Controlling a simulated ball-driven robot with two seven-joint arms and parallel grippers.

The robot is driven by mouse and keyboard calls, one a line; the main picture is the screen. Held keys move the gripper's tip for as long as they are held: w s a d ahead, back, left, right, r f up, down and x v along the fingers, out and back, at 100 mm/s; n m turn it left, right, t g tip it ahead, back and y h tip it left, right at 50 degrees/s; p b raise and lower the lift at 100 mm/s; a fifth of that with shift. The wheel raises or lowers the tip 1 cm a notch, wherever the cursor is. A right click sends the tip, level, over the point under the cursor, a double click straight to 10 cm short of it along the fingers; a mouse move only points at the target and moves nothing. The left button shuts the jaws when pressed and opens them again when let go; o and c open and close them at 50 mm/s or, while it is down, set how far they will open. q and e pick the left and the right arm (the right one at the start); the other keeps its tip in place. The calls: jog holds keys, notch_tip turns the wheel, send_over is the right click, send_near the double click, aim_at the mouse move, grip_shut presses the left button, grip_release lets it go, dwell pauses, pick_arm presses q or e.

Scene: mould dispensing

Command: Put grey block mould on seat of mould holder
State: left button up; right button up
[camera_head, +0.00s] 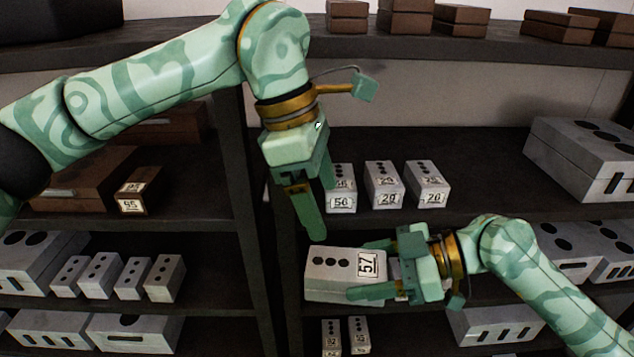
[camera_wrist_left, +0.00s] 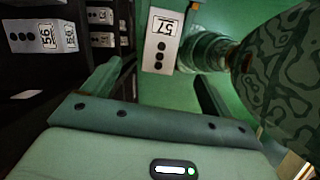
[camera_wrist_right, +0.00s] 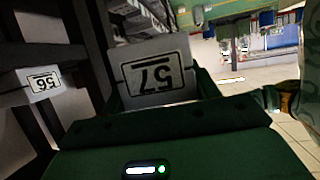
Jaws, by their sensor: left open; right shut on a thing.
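A grey block mould (camera_head: 338,272) with a white label "57" and dark round holes is in my right gripper (camera_head: 362,268), in front of the shelves. The right wrist view shows the mould (camera_wrist_right: 140,92) between the fingers, its label upside down. My left gripper (camera_head: 318,208) is open and empty, pointing down, above and left of the mould in the head picture. In the left wrist view the mould (camera_wrist_left: 160,63) appears beyond the open left fingers, apart from them. I cannot make out the mould holder or its seat in any view.
Dark shelves (camera_head: 480,215) fill the background. Labelled small grey moulds (camera_head: 384,190) stand behind, right of my left gripper. A large grey mould (camera_head: 580,160) is at right. More grey moulds (camera_head: 100,272) and brown ones (camera_head: 85,185) are at left. A dark upright (camera_head: 255,200) divides the shelves.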

aim_at(345, 261)
pick_arm(q)
jog(key=x, duration=1)
jog(key=shift+d+f, duration=0.15)
jog(key=shift+f, duration=0.2)
pick_arm(e)
jog(key=shift+r, duration=0.1)
pick_arm(q)
jog(key=c, duration=1.4)
jog(key=shift+r, duration=0.1)
jog(key=shift+c, duration=1.1)
pick_arm(e)
jog(key=o, duration=1.6)
